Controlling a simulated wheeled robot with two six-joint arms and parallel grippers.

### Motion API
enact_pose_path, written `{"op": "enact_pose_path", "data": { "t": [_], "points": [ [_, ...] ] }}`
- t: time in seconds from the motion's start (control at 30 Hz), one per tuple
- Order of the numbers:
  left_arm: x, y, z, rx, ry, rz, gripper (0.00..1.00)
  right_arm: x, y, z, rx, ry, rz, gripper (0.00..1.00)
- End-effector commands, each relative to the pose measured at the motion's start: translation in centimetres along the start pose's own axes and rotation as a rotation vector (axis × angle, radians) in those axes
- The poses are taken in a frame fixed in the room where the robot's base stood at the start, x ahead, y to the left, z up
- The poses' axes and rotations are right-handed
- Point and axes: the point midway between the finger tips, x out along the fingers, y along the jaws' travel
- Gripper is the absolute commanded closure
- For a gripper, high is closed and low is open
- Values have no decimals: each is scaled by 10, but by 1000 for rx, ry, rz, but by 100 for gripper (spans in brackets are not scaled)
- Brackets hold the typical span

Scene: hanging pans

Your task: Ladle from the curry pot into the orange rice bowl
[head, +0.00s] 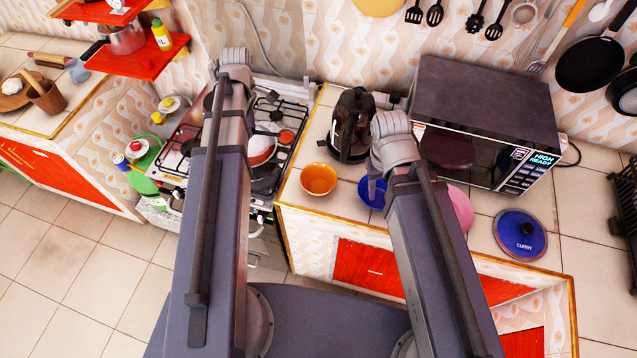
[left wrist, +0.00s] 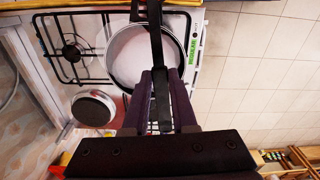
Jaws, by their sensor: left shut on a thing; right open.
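My left gripper (left wrist: 160,78) is shut on a dark, long handle (left wrist: 156,35), seen in the left wrist view. The handle runs over a pot (left wrist: 125,52) with a pale inside, and its far end leaves the frame. The pot, partly behind my left arm, stands on the stove in the head view (head: 262,150); no name on it is readable. The orange bowl (head: 318,179) stands on the counter right of the stove. A blue lid marked CURRY (head: 520,235) lies further right on the counter. The head view shows neither gripper clearly; my arms cover them.
A black kettle (head: 352,125) stands behind the orange bowl. A blue bowl (head: 372,195) and a pink item (head: 461,208) lie partly behind my right arm. A microwave (head: 485,110) fills the back right. A second round pan (left wrist: 92,108) is on the stove.

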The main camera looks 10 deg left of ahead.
Motion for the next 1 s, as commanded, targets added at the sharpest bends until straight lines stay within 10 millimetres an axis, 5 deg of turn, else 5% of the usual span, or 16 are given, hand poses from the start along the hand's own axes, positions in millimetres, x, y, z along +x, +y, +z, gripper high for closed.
{"op": "enact_pose_path", "data": {
  "t": [0.7, 1.0],
  "points": [
    [-3, -21, 80, 3, 0, 0, 100, 0, 0, 0, 0, 0, 0, 50],
    [-4, -25, 98, 0, 0, 0, 100, 0, 0, 0, 0, 0, 0, 50]
  ]
}}
